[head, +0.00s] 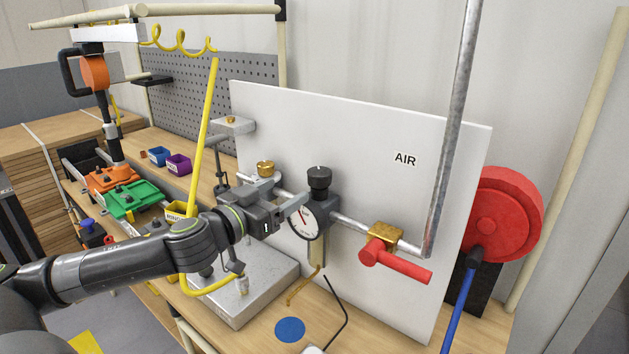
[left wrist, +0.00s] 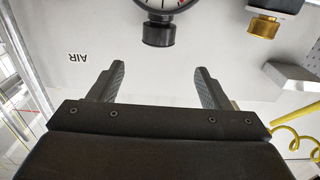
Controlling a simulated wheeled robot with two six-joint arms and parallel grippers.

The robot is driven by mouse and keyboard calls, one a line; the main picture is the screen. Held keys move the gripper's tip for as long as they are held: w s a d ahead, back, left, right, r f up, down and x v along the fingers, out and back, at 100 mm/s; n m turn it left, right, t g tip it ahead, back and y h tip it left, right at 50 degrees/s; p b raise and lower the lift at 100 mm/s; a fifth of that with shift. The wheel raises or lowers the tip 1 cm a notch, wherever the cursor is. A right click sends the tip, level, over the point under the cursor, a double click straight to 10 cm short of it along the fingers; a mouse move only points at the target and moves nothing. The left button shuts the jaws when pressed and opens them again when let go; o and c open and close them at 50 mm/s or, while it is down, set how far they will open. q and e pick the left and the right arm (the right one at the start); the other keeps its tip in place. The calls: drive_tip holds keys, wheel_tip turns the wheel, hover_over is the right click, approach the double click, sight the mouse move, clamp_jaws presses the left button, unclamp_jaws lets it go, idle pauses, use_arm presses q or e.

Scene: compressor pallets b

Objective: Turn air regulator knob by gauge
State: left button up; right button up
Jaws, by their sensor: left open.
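The black air regulator knob (head: 319,178) stands on top of the regulator on the pipe along the white AIR panel (head: 400,128). The round white gauge (head: 308,220) sits just below it. My left gripper (head: 296,205) is open, in front of the panel and left of the gauge in the head view. In the left wrist view, the knob (left wrist: 158,36) and part of the gauge (left wrist: 165,5) appear upside down, beyond the open fingers (left wrist: 158,88) and roughly centred between them. Nothing is between the fingers. My right gripper is in neither view.
A brass valve with a red handle (head: 400,265) is right of the gauge. A brass fitting (head: 265,168) is left of the knob. A grey vertical pipe (head: 452,130) and red hose reel (head: 505,213) stand right. A yellow hose (head: 203,135) hangs behind my left arm.

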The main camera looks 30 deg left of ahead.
sight(311, 176)
use_arm(q)
drive_tip(key=shift+w+d+p, duration=0.2)
drive_tip(key=shift+w, duration=1.6)
drive_tip(key=shift+w+d+p, duration=0.15)
drive_tip(key=shift+w+p, duration=0.05)
drive_tip(key=shift+w, duration=1.6)
drive_tip(key=shift+w+d+p, duration=0.2)
drive_tip(key=shift+w, duration=1.6)
drive_tip(key=c, duration=1)
drive_tip(key=shift+h, duration=0.3)
